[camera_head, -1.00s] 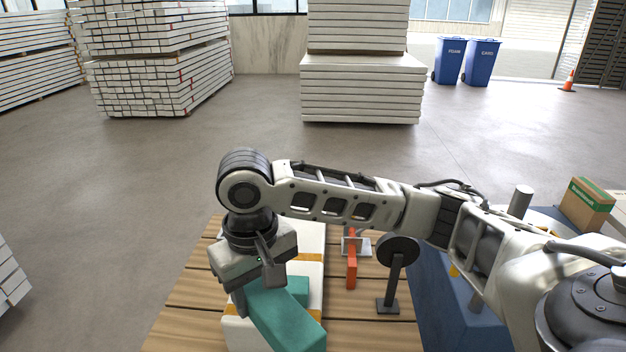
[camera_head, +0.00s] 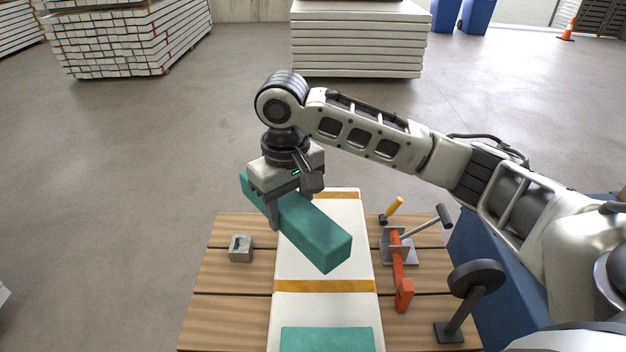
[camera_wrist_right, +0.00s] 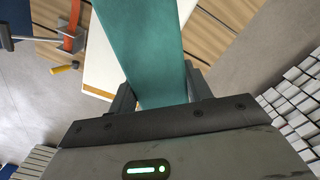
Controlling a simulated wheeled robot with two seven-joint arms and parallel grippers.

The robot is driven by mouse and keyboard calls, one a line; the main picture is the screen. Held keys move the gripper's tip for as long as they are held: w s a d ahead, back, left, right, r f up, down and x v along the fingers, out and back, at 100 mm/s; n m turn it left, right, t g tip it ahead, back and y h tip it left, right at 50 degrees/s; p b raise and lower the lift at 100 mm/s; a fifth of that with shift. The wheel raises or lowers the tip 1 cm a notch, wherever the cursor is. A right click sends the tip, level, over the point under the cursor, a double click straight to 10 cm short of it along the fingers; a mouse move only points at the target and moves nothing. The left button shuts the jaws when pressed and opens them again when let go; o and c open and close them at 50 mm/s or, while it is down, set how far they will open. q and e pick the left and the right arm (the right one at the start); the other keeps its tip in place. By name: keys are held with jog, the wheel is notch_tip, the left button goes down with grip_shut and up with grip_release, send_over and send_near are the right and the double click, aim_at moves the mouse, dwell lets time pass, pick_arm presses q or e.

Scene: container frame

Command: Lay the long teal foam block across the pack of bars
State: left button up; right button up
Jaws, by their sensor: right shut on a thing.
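The long teal foam block (camera_head: 318,237) is held by my right gripper (camera_head: 290,208), above the far part of the white pack of bars (camera_head: 325,308). It lies slantwise to the pack, its near end toward the right and its far end past the pack's left edge. In the right wrist view the block (camera_wrist_right: 140,45) sits between both fingers (camera_wrist_right: 158,88). The pack has orange straps (camera_head: 322,286). A second teal block (camera_head: 326,340) lies on the pack's near part, cut off by the picture edge. My left gripper is not in view.
The wooden slatted table (camera_head: 225,290) carries a small grey metal block (camera_head: 241,248) left of the pack. Right of the pack stand a red-handled clamp (camera_head: 400,270), a yellow-handled tool (camera_head: 393,209) and a black disc on a stand (camera_head: 476,278).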

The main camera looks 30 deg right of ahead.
jog(key=w+d+f+n, duration=0.3)
jog(key=w+d+n, duration=0.1)
jog(key=w+d, duration=0.4)
jog(key=w+d+f+n, duration=0.1)
jog(key=d+f+n, duration=0.1)
jog(key=f, duration=0.2)
jog(key=w+d+f+n+b, duration=0.1)
jog(key=d+f+n, duration=0.1)
jog(key=f, duration=0.2)
jog(key=w+d+f+n, duration=0.1)
jog(key=d+f+n, duration=0.1)
jog(key=f, duration=0.3)
jog(key=shift+d, duration=0.2)
jog(key=shift+f+b, duration=0.35)
jog(key=shift+b, duration=0.3)
jog(key=shift+f+b, duration=0.35)
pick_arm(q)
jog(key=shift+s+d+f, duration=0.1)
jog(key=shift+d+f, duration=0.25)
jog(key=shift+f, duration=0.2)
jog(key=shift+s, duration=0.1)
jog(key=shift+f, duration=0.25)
pick_arm(e)
jog(key=shift+f, duration=0.2)
pick_arm(q)
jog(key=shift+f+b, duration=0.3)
jog(key=shift+b, duration=0.05)
pick_arm(e)
jog(key=shift+f, duration=0.3)
